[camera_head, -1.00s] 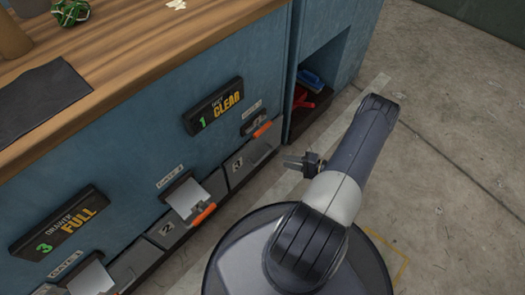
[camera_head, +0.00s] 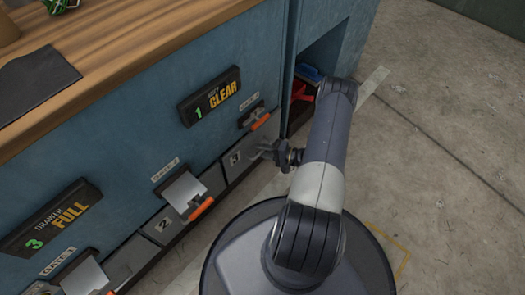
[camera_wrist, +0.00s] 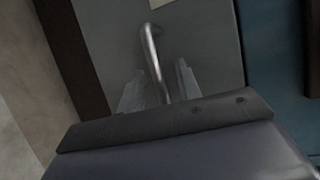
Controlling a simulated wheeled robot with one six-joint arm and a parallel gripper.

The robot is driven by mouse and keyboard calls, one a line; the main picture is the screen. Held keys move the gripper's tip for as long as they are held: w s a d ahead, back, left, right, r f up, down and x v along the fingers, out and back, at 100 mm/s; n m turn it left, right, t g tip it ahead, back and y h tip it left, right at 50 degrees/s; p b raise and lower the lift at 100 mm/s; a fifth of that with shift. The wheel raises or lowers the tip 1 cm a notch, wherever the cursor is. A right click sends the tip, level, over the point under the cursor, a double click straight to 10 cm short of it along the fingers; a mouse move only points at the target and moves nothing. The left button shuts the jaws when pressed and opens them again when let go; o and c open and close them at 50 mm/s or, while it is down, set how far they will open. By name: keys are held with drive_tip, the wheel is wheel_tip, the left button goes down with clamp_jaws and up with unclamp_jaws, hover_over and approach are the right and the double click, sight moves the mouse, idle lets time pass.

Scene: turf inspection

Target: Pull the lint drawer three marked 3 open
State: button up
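Lint drawer three (camera_head: 236,160), a grey front with a small white tag marked 3, sits low in the blue cabinet, at the right end of the row. It looks shut. My gripper (camera_head: 268,150) is right in front of it and partly hides its right side. In the wrist view the drawer's grey front (camera_wrist: 208,45) fills the middle. Its bent metal bar handle (camera_wrist: 151,48) stands between the two fingertips of my gripper (camera_wrist: 160,80). The fingers are apart, with the handle between them. Whether either finger touches it is unclear.
Drawer 2 (camera_head: 161,225) lies to the left, under a gate with an orange-tipped lever (camera_head: 201,209). Display panels read 1 CLEAR (camera_head: 210,96) and 3 FULL (camera_head: 50,220). An open cubby at the right holds red and blue items (camera_head: 302,90). Concrete floor (camera_head: 450,150) is free on the right.

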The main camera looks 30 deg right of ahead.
clamp_jaws()
drive_tip(key=shift+s, duration=0.15)
idle(0.4)
